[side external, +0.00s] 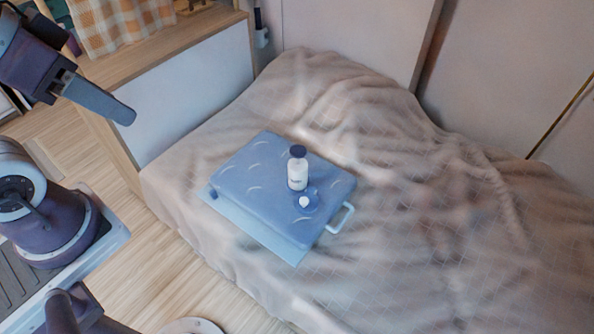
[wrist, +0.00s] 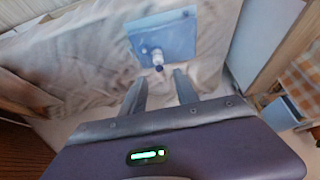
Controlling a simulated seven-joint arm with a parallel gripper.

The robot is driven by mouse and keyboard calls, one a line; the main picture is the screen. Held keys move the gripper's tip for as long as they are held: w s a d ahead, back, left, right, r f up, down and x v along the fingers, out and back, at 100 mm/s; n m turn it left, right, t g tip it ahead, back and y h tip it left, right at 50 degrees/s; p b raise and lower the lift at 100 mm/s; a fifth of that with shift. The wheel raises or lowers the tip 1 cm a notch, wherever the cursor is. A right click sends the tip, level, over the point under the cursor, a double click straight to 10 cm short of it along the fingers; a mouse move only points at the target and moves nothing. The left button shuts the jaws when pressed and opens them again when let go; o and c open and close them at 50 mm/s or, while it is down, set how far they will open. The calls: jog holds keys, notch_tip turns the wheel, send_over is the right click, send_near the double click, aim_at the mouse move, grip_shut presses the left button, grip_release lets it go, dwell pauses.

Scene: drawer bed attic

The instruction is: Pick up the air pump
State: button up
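A blue padded, case-like thing (side external: 250,175) with a pale handle (side external: 341,218) lies on the bed, and it also shows in the wrist view (wrist: 178,32). On it stands a white bottle (side external: 297,175) with a dark cap, seen in the wrist view too (wrist: 157,57). I cannot tell for certain which of these is the air pump. My gripper (wrist: 160,75) is open and empty, its fingers apart. In the side view it is high at the upper left, well away from these things.
A rumpled beige blanket (side external: 420,190) covers the bed around the blue thing. A wooden-topped cabinet (side external: 160,52) with a checked cloth (side external: 120,22) stands at the bed's left end. A wall closes off the back. Wooden floor (side external: 150,245) is in front.

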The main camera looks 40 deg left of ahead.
jog(key=o, duration=0.9)
